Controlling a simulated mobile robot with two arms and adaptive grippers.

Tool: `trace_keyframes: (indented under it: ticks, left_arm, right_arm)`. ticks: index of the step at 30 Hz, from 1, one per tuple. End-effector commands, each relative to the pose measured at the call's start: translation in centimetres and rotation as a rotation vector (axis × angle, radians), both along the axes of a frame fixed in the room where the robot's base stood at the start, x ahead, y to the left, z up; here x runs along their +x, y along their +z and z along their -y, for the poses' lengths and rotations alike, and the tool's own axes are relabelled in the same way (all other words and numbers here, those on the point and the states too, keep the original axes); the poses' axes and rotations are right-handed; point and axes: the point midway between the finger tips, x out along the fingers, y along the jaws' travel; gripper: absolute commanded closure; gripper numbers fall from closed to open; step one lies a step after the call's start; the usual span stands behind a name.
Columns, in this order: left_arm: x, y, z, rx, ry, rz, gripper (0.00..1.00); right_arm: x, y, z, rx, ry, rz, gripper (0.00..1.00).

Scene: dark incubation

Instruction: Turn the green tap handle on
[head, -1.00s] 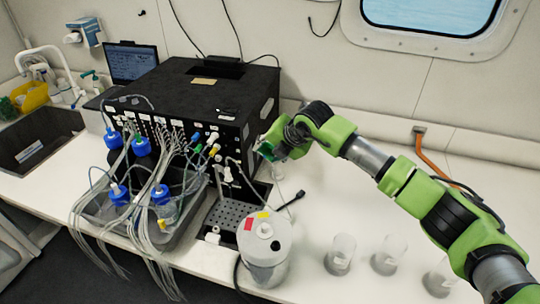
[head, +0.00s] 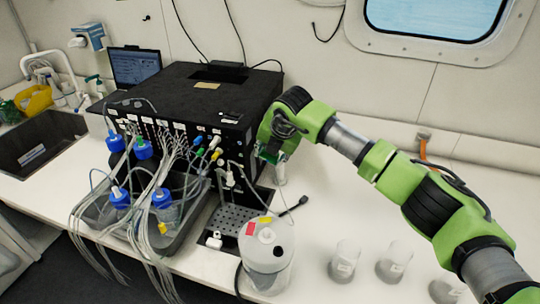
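A small green tap handle (head: 93,78) shows on a tap by the sink at the far left, behind the sink's right end. It is small in the picture, so its turn position is hard to read. My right gripper (head: 269,154) is far from it, at the front right corner of the black box. It points down and left, just above and beside a small clear vessel (head: 281,175). Its fingers are dark and partly hidden by the wrist, so I cannot tell whether they are open or shut. My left gripper is out of view.
The large black box (head: 195,95) stands between my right gripper and the sink (head: 35,143). Blue-capped bottles (head: 120,197) with many tubes sit in a grey tray. A white canister (head: 266,262) and several beakers (head: 343,262) stand in front.

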Motion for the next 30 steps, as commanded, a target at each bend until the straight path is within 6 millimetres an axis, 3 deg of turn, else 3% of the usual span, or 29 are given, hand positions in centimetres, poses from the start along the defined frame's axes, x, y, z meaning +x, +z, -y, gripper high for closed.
trace_keyframes:
  ticks: [1,2,14,30]
  left_arm:
    - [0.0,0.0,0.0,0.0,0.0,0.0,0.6]
    - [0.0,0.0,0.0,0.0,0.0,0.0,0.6]
    - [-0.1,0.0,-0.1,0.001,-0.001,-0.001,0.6]
    - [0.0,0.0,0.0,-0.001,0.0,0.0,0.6]
  right_arm:
    - [-0.2,-0.3,-0.1,-0.001,0.002,-0.007,0.51]
    - [-0.2,-0.3,-0.1,-0.001,0.002,-0.007,0.44]
    - [-0.2,0.2,0.0,0.001,0.002,-0.001,0.44]
    - [-4.7,8.7,1.8,0.001,0.003,-0.002,0.44]
